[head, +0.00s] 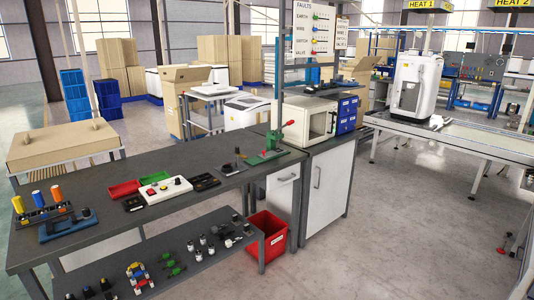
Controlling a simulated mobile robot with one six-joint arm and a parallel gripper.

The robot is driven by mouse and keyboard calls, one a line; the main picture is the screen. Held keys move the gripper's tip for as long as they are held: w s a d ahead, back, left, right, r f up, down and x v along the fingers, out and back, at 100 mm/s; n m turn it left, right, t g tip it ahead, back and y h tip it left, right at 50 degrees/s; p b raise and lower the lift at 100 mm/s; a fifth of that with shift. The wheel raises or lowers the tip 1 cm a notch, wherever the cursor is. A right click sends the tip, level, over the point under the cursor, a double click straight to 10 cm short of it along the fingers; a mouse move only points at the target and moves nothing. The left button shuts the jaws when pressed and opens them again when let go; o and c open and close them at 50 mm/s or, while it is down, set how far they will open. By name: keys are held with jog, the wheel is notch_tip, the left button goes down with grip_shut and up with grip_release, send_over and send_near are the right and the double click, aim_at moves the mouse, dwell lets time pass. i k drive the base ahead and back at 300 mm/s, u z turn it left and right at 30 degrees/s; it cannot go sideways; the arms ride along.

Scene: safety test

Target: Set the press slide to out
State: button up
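A green press-like device (272,146) with a red-knobbed lever stands at the right end of the dark grey workbench (225,183). It may be the press, but its slide is too small to make out, so I cannot tell its position. A small dark device with an upright rod (237,160) stands to its left. My gripper is not in view.
Red (124,189) and green (154,178) trays, a white control box (166,190) and a rack of coloured cylinders (45,205) stand on the bench. Small parts lie on the lower shelf (185,268). A red bin (268,237) is below. The right floor is mostly clear.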

aim_at(265, 155)
jog(key=u, duration=0.35)
jog(key=i, duration=1.15)
jog(key=z, duration=0.3)
